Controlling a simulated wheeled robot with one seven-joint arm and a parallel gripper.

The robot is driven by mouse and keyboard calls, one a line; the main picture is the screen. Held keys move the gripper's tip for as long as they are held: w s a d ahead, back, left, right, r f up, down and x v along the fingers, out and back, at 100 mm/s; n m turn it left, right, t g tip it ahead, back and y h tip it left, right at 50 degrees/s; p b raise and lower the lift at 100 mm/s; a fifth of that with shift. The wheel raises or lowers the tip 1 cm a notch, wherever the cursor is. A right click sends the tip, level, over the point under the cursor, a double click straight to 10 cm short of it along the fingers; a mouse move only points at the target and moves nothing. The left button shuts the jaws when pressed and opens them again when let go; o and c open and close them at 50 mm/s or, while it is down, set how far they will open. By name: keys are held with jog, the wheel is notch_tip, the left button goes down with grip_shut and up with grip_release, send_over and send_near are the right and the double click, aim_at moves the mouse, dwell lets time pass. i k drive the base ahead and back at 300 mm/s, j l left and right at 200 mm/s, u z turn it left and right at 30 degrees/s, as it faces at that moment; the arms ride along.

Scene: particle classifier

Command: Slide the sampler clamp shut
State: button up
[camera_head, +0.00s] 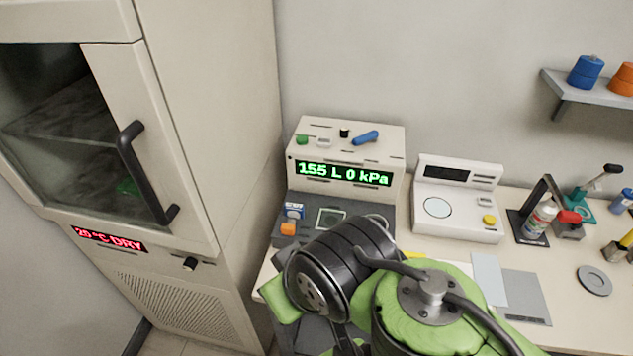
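The sampler is a cream and dark grey bench unit (345,146) with a green display reading "155 L 0 kPa". A blue handle-like piece (366,138) lies on its top at the right, with a small black knob (344,133) and a green piece (302,139) to its left. My green and black arm covers the lower front of the unit. My gripper's fingertips are not visible.
A tall cabinet (190,120) with a black handle stands close on the left. A white scale-like instrument (458,199) sits right of the sampler. A stand with a spray can (540,217), tools and a grey disc (594,280) occupy the right of the bench (570,322). A shelf (592,97) hangs above.

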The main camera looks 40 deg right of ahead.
aim_at(289, 228)
jog(key=i+j+z, duration=0.4)
jog(key=j, duration=0.25)
jog(key=i+j+z, duration=0.15)
jog(key=j, duration=0.2)
